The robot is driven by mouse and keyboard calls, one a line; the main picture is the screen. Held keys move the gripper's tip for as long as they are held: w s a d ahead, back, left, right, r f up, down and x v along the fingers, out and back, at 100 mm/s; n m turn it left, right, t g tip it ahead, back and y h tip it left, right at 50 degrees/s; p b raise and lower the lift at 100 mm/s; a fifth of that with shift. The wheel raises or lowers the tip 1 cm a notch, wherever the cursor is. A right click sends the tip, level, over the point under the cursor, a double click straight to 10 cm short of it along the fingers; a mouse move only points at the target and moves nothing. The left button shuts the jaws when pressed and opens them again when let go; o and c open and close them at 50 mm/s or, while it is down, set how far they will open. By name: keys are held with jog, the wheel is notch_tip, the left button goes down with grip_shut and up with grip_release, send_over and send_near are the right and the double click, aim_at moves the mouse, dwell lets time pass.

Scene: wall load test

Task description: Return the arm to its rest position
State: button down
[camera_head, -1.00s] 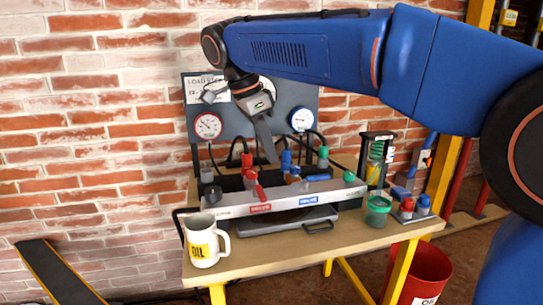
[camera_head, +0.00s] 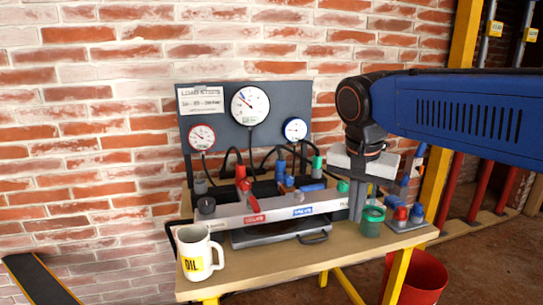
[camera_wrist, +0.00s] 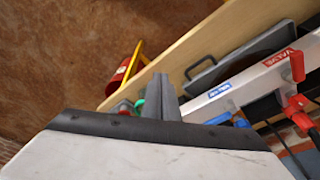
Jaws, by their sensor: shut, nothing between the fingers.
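My blue arm comes in from the right in the head view. My gripper (camera_head: 357,203) points down over the right end of the bench, and its fingers are together with nothing between them. In the head view it is in front of the right end of the grey valve manifold (camera_head: 277,207); I cannot tell whether it touches anything. In the wrist view the closed fingers (camera_wrist: 163,88) show at the middle, with the manifold (camera_wrist: 228,98) to their right.
The bench (camera_head: 262,281) carries an OIL mug (camera_head: 196,255), a green jar (camera_head: 371,222) and red and blue capped parts (camera_head: 408,213). A gauge panel (camera_head: 222,122) stands behind. A red bucket (camera_head: 424,280) is on the floor at right.

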jog(key=s+d+f+n+t, duration=0.1)
jog(key=s+d+f+n, duration=0.2)
jog(key=s+d+f, duration=0.2)
jog(key=s+d+f+n+t+y, duration=0.1)
jog(key=s+d+f+n, duration=0.2)
jog(key=s+f, duration=0.6)
notch_tip(320, 180, down, 2)
jog(key=shift+s+d+f+n+t, duration=0.1)
jog(key=shift+s+d+n+t, duration=0.2)
jog(key=shift+d, duration=0.9)
jog(key=shift+w, duration=0.1)
